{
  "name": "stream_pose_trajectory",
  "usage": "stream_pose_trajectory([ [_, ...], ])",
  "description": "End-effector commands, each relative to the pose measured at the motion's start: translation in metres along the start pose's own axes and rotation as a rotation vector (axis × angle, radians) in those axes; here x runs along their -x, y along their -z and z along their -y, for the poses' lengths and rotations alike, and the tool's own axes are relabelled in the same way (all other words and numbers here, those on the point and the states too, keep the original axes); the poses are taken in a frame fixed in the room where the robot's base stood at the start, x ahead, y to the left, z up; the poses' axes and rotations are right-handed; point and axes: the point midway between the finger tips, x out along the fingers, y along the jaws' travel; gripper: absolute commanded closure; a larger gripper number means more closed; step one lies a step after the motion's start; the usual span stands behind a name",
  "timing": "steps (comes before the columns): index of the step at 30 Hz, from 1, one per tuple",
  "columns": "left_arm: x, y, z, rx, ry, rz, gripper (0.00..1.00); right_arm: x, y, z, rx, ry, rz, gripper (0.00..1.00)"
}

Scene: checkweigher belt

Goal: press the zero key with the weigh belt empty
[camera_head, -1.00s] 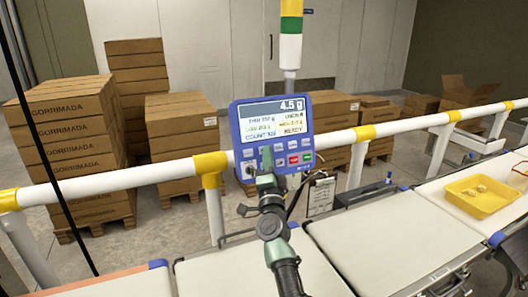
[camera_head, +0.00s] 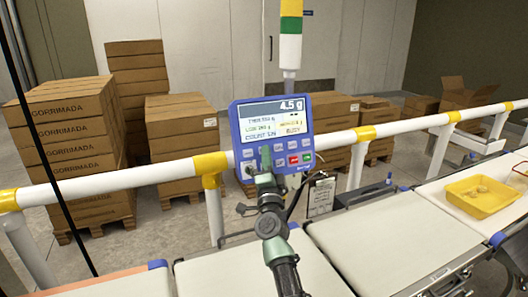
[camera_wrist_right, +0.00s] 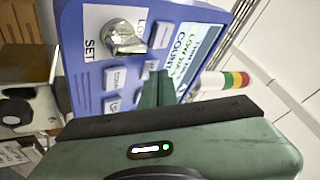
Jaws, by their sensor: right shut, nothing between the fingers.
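The blue indicator (camera_head: 272,135) stands on a post behind the belts, and its display (camera_head: 275,118) reads 4.5 g. Its keys (camera_head: 292,147) are in rows below the display; I cannot tell which is the zero key. My right gripper (camera_head: 265,158) is shut and empty, its tips at the lower key area. In the right wrist view the green fingers (camera_wrist_right: 155,90) cover part of the keypad, beside pale keys (camera_wrist_right: 116,77) and a metal key switch (camera_wrist_right: 122,37); contact cannot be told. The visible part of the belt (camera_head: 225,275) before the indicator is bare. My left gripper is out of view.
A white rail with yellow joints (camera_head: 366,133) runs behind the belts. A yellow tray (camera_head: 482,196) with small items sits at the right. A clipboard (camera_head: 320,196) hangs beside the indicator. Stacked cartons (camera_head: 65,145) stand beyond the rail.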

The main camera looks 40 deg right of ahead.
Motion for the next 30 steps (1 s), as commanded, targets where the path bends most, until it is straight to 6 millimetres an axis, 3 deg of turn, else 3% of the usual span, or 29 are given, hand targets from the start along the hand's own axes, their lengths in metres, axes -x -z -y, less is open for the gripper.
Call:
stream_pose_trajectory([
  [25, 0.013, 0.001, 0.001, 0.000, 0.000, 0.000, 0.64, 0.012, 0.008, 0.009, -0.001, 0.000, 0.000, 1.00],
  [30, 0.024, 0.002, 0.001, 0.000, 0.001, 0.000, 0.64, 0.019, 0.015, 0.016, 0.000, -0.001, 0.001, 1.00],
])
